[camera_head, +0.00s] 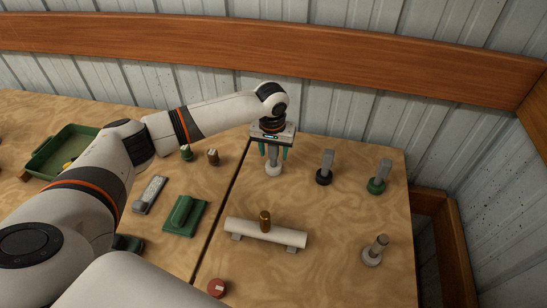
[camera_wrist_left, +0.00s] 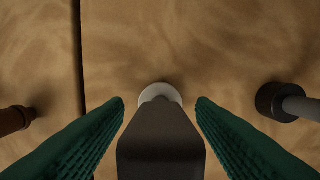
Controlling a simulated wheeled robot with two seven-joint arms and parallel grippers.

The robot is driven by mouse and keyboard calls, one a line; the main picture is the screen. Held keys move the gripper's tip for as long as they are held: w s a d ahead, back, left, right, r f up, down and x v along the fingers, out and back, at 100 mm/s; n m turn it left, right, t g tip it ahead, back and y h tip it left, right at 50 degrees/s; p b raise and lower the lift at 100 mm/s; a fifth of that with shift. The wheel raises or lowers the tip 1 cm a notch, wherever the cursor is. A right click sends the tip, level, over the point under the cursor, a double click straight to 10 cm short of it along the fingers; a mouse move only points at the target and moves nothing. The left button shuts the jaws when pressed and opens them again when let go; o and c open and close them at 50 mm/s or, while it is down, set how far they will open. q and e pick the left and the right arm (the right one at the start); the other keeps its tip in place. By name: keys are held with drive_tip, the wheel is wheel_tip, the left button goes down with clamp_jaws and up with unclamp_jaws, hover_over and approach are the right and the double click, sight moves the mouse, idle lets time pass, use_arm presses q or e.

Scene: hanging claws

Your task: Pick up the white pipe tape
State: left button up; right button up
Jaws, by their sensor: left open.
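What looks like the white pipe tape (camera_head: 274,170) is a small white round piece on the right-hand board, with a grey upright piece (camera_head: 273,155) rising from it. My left gripper (camera_head: 274,152) is above it, open, pointing down, its green fingers on either side of the grey piece. In the left wrist view the white piece (camera_wrist_left: 160,91) shows between and beyond the fingertips, partly hidden by the dark grey piece (camera_wrist_left: 160,140). I see a gap between each finger and the grey piece. The white piece looks to rest on the board.
Similar pieces with black (camera_head: 323,177) and green (camera_head: 376,186) bases stand to the right. A white pipe (camera_head: 266,232) with a brass fitting (camera_head: 265,218) lies in front. A grey peg (camera_head: 373,250) is front right. A green tray (camera_head: 62,143) is far left. A wall stands behind.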

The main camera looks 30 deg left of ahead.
use_arm(q)
drive_tip(key=c, duration=1.1)
drive_tip(key=shift+r, duration=0.15)
